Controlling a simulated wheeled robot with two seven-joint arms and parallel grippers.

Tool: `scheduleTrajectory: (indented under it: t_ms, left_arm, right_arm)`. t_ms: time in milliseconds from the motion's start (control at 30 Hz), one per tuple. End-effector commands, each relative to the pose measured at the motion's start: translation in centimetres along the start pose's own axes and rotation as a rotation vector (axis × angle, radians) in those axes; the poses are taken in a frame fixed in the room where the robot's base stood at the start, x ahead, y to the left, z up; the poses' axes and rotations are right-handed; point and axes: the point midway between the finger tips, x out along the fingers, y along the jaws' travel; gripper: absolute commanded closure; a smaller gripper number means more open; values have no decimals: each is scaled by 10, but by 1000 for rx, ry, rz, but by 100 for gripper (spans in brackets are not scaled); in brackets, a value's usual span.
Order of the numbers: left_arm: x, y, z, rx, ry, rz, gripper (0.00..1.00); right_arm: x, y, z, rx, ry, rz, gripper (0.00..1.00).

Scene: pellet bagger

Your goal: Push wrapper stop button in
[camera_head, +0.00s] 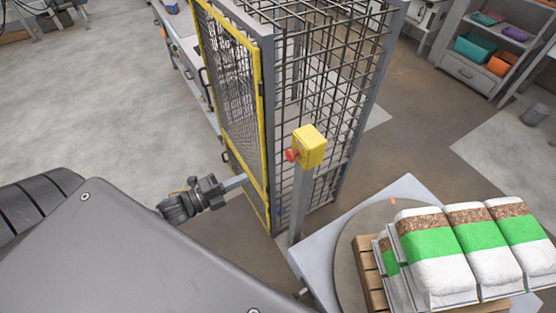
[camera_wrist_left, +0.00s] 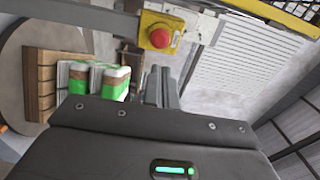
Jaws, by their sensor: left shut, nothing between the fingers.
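The wrapper stop button (camera_head: 292,155) is a red mushroom knob on the left face of a yellow box (camera_head: 311,146) on top of a grey post. In the left wrist view the red button (camera_wrist_left: 160,37) faces the camera on its yellow plate, above the fingers. My left gripper (camera_head: 240,181) is shut and empty. In the head view it is to the left of and lower than the button, apart from it. Its two fingers (camera_wrist_left: 161,88) lie together in the left wrist view. My right gripper is not in view.
A mesh cage with a yellow-framed door (camera_head: 262,160) stands close behind my left gripper. A grey turntable (camera_head: 345,265) holds a pallet stacked with white and green bags (camera_head: 430,250) at the right. Open floor (camera_head: 100,110) lies to the left.

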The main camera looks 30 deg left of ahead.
Motion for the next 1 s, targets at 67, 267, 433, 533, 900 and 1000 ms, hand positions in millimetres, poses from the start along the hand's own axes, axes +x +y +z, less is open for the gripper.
scheduleTrajectory:
  t_ms: [67, 267, 433, 533, 900, 1000]
  left_arm:
    - [10, -3, 0, 0, -1, -4, 100]
    - [50, -6, 1, 1, -2, -5, 100]
    - [85, -5, 1, -1, -2, -3, 100]
    - [103, -5, 1, 0, -1, -2, 100]
    - [134, -1, 0, -1, 0, 1, 100]
    - [134, 0, 0, 0, 0, 1, 100]
  right_arm:
    - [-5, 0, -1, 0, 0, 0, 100]
    - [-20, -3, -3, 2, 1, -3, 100]
    - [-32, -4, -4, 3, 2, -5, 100]
    - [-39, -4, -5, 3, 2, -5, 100]
    - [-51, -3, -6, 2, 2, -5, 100]
    - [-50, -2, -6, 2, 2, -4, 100]
